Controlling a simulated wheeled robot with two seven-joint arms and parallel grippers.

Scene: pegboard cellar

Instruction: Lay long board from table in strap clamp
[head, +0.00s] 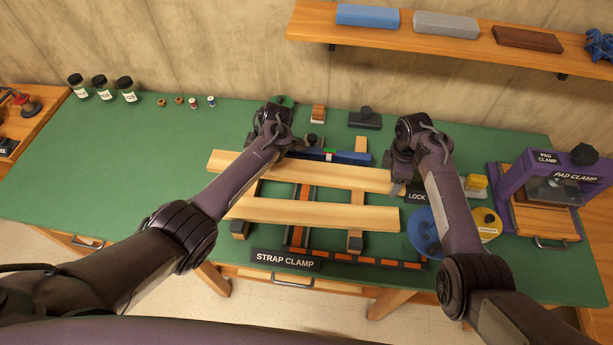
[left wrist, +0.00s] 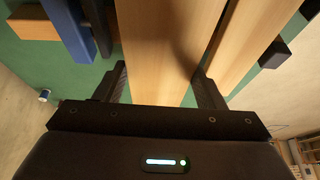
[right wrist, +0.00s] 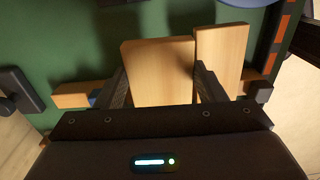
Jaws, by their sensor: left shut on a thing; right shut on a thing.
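A long pale board (head: 300,173) lies across the strap clamp (head: 285,260), behind a second pale board (head: 312,214) roughly parallel to it. My left gripper (head: 287,151) is shut on the rear board left of its middle; its fingers straddle the board (left wrist: 165,50) in the left wrist view. My right gripper (head: 398,178) is shut on the same board near its right end, which shows between the fingers in the right wrist view (right wrist: 160,75). The front board (right wrist: 221,60) is beside it, with a narrow gap. I cannot tell whether the held board touches the clamp's rails.
A blue bar (head: 345,157) is just behind the held board. A blue disc (head: 424,232) and the purple pad clamp (head: 545,190) stand right. Dark-capped jars (head: 101,87) stand at the back left. A shelf (head: 460,45) hangs above. The green table's left part is clear.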

